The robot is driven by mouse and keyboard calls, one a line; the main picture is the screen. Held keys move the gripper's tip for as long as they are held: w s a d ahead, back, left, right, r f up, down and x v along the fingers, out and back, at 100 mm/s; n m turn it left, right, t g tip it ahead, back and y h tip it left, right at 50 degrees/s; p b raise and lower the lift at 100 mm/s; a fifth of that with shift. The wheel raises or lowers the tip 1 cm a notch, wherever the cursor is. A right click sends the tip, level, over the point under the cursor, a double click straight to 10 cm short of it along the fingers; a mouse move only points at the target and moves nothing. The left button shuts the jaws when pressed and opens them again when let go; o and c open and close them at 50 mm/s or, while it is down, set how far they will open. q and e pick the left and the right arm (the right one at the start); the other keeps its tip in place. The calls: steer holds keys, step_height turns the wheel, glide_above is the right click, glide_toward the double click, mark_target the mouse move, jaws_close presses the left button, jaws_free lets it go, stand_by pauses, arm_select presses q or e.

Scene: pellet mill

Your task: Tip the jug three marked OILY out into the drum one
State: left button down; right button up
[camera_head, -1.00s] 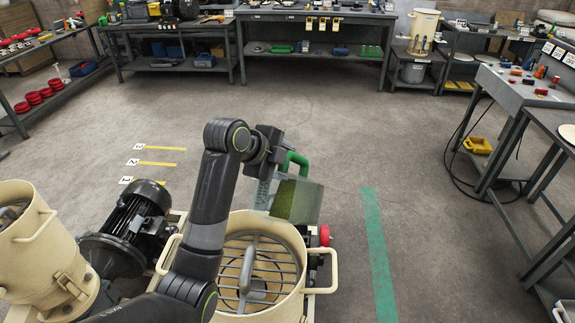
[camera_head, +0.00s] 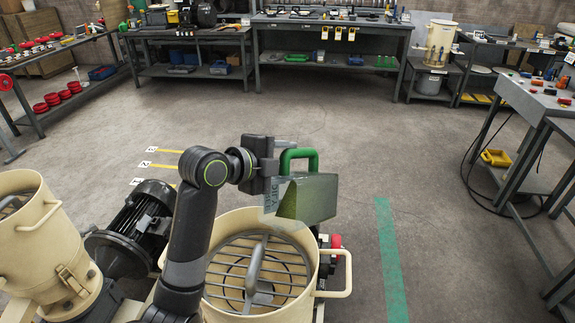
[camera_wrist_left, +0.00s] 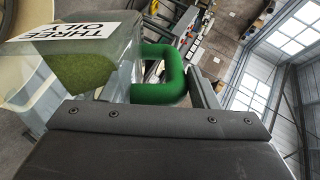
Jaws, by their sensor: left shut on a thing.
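The jug three marked OILY (camera_head: 316,196) is clear, with a green handle and green granular contents lying in a slope inside. It hangs tilted above the right rim of a cream drum (camera_head: 225,228), whose open top has a metal grille. No contents are seen falling. In the left wrist view the label of the jug (camera_wrist_left: 75,32) reads THREE OILY, upside down. My left gripper (camera_head: 275,165) is shut on the green handle. My right gripper is not in view. I cannot read a number on the drum.
Another cream drum (camera_head: 35,235) stands at the left, next to a black motor (camera_head: 140,225). A red knob (camera_head: 336,242) sits by the near drum's right side. Workbenches (camera_head: 330,18) line the back. A table (camera_head: 535,98) stands at the right. The middle floor is clear.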

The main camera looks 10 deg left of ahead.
arm_select(q)
steer(key=shift+s+a+f+t+h+b, duration=0.4)
steer(key=shift+s+b, duration=0.2)
steer(key=shift+b, duration=0.75)
steer(key=shift+s+a+f+t+h+b, duration=0.3)
steer(key=shift+s+a+f+t+b, duration=0.2)
steer(key=shift+b, duration=0.85)
steer(key=b, duration=0.1)
steer(key=s+b, duration=0.1)
steer(key=shift+s+a+f+t+h+b, duration=0.1)
steer(key=shift+a+f+t+h+b, duration=0.25)
steer(key=shift+t+h, duration=0.05)
steer(key=s+a+f+t+h+b, duration=0.1)
steer(key=s+a+t+h+b, duration=0.5)
steer(key=b, duration=1.3)
steer(key=shift+s+a+f+m+t, duration=0.35)
steer(key=shift+s+a+t, duration=0.3)
steer(key=shift+s, duration=1.2)
stand_by(1.0)
